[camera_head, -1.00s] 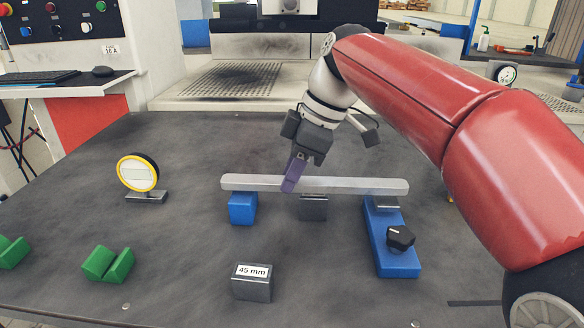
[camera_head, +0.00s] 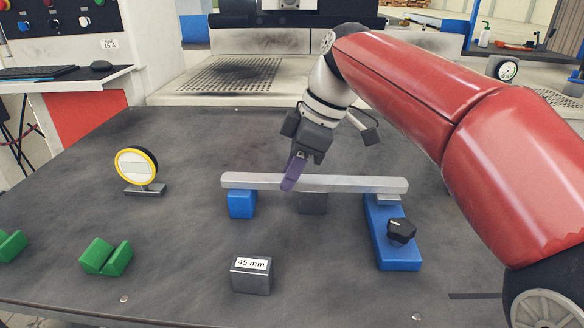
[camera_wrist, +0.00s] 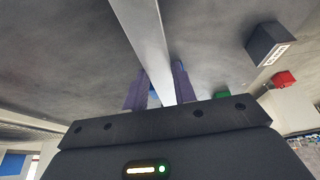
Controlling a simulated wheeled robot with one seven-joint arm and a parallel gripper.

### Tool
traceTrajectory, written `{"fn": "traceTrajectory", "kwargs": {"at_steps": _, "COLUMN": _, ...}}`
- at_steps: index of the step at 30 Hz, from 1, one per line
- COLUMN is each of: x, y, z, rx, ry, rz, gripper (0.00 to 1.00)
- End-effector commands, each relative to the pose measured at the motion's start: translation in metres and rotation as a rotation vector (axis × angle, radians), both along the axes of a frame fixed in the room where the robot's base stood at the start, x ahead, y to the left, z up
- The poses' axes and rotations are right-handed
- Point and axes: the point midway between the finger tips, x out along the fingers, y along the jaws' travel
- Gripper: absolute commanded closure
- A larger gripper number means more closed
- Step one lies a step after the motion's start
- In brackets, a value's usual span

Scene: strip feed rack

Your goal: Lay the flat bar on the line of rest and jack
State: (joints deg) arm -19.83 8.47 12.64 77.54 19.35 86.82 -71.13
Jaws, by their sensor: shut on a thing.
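The flat bar (camera_head: 345,184) is a long grey bar, lying level from left to right. Its left end is over the blue rest block (camera_head: 242,205) and its right end is over the blue jack (camera_head: 393,240) with a black knob. Whether it touches either one I cannot tell. My gripper (camera_head: 292,178) is shut on the bar left of its middle, coming from above. In the wrist view the bar (camera_wrist: 147,40) runs between the two purple fingers. A dark grey block (camera_head: 313,203) stands behind or under the bar's middle, its top hidden by the bar.
A grey block labelled 45 mm (camera_head: 251,274) stands in front. A round yellow-rimmed dial (camera_head: 136,167) is at the left. Green V-blocks (camera_head: 107,257) sit at the front left. The table between the dial and the 45 mm block is clear.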

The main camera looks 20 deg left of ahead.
Motion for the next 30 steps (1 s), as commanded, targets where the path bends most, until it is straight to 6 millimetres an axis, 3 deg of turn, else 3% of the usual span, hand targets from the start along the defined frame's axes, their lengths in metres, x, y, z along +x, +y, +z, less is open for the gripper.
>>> {"fn": "traceTrajectory", "kwargs": {"at_steps": 1, "x": 0.0, "y": 0.0, "z": 0.0, "rx": 0.001, "ry": -0.002, "rz": 0.0, "gripper": 0.7}}
{"fn": "traceTrajectory", "kwargs": {"at_steps": 6, "x": 0.0, "y": 0.0, "z": 0.0, "rx": 0.0, "ry": -0.001, "rz": 0.0, "gripper": 0.48}}
{"fn": "traceTrajectory", "kwargs": {"at_steps": 17, "x": 0.001, "y": -0.002, "z": 0.006, "rx": 0.0, "ry": 0.0, "rz": -0.001, "gripper": 0.48}}
{"fn": "traceTrajectory", "kwargs": {"at_steps": 30, "x": 0.007, "y": -0.026, "z": 0.067, "rx": 0.0, "ry": -0.001, "rz": 0.0, "gripper": 0.48}}
